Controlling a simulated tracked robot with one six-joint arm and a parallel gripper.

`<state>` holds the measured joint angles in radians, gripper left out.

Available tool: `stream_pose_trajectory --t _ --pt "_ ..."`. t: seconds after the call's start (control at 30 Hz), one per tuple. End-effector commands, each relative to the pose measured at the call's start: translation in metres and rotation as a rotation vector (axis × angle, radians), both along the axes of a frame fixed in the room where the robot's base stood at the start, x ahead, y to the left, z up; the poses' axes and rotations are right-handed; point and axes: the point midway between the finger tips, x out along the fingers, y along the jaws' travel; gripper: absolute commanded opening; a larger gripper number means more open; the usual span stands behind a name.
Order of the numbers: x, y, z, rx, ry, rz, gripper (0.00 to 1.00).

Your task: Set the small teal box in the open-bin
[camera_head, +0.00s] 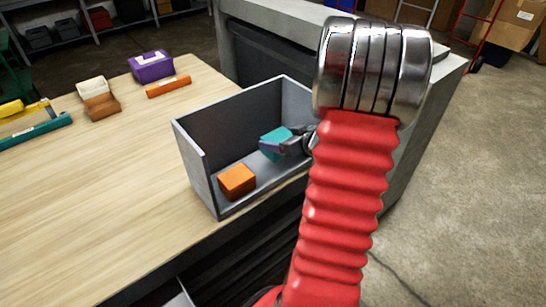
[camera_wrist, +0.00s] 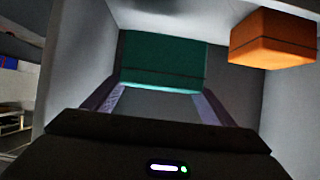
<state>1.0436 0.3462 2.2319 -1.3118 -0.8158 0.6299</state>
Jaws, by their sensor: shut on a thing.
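The small teal box (camera_head: 274,143) is inside the walls of the grey open-bin (camera_head: 196,172) in the head view. My gripper (camera_head: 283,145) reaches into the bin from the right and is shut on the teal box. In the wrist view the teal box (camera_wrist: 163,60) is between the two fingertips (camera_wrist: 160,92). I cannot tell whether its underside touches the bin floor. An orange box (camera_head: 237,181) sits on the bin floor at the near left; it also shows at the upper right of the wrist view (camera_wrist: 272,40). My red arm hides the bin's right end.
The bin stands at the right edge of the wooden table (camera_head: 110,190). A purple box (camera_head: 150,66), an orange bar (camera_head: 168,87), a brown-and-white box (camera_head: 98,98) and a teal bar (camera_head: 38,131) lie farther back. The table's near left is clear.

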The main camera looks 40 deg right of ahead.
Motion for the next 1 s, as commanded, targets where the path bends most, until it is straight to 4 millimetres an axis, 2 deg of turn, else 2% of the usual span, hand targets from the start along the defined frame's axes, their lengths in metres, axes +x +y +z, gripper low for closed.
stream_pose_trajectory --t 0.1,0.2,0.63,1.0 --pt "0.000 0.000 -0.017 0.002 0.001 0.000 0.50" --pt "0.000 0.000 -0.023 0.000 0.000 0.001 0.50" --pt "0.001 0.001 -0.029 0.002 0.000 0.001 0.50" --pt "0.001 0.001 -0.065 0.000 0.000 0.002 0.50"
